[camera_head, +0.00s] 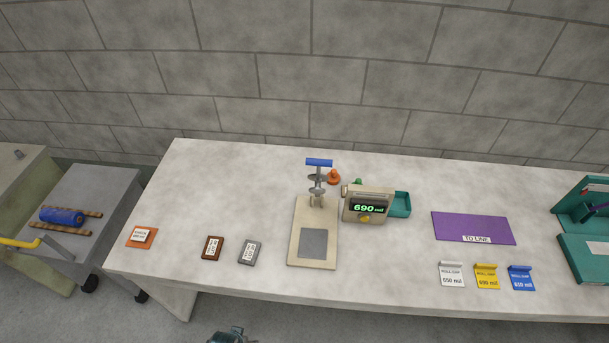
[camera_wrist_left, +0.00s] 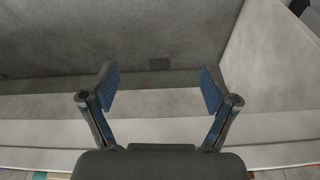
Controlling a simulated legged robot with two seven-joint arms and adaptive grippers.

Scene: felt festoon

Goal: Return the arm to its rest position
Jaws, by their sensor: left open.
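My left gripper (camera_wrist_left: 160,90) shows in the left wrist view with its two blue-padded fingers spread wide and nothing between them. Beyond it is a grey surface and pale ledges or edges. In the head view, a small dark part at the bottom edge (camera_head: 231,335), in front of the table, looks like the top of my left gripper; most of it is cut off. It is apart from everything on the table. My right gripper is in neither view.
The pale table (camera_head: 385,285) holds a beige press stand (camera_head: 299,215), a gauge reading 690 (camera_head: 368,207), a purple mat (camera_head: 473,228), white, yellow and blue labels (camera_head: 487,276) and small tagged blocks (camera_head: 213,248). A grey cart (camera_head: 105,188) with a blue roll (camera_head: 62,216) stands left.

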